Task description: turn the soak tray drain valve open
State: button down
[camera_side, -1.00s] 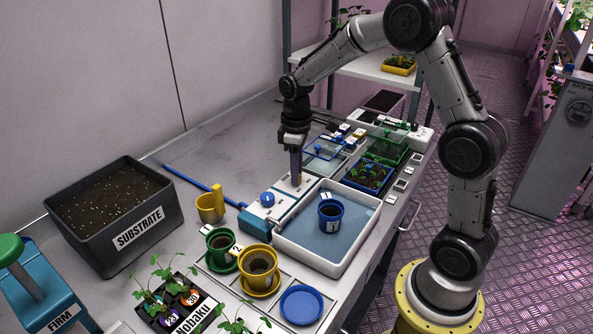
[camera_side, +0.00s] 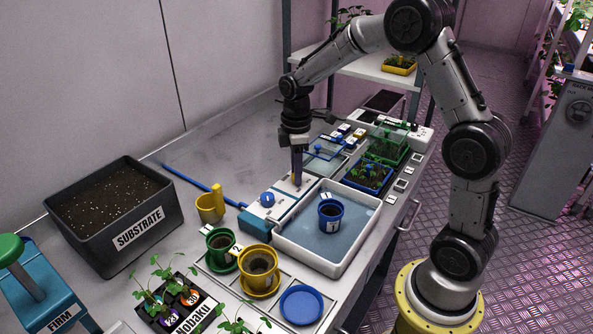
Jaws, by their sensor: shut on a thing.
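The soak tray (camera_side: 356,252) is a white tub with bluish liquid, and a blue pot labelled 1 (camera_side: 331,216) stands in it. Along its left side runs a white unit with a blue round knob (camera_side: 267,199) and a blue end block (camera_side: 256,225). My gripper (camera_side: 297,180) points down over the far part of this unit, behind the tray's far left corner. It is shut on a small part there, probably the drain valve handle, which the fingers mostly hide.
A yellow cup (camera_side: 210,208), a green pot (camera_side: 220,247) and a yellow pot (camera_side: 259,264) stand at left and front. A substrate bin (camera_side: 140,236) is at far left. Blue and green seedling trays (camera_side: 367,176) lie right of my gripper.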

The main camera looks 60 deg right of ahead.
jog(key=shift+r, duration=0.15)
jog(key=c, duration=0.6)
grip_release()
jog(key=shift+c, duration=0.2)
notch_tip(320, 180, up, 14)
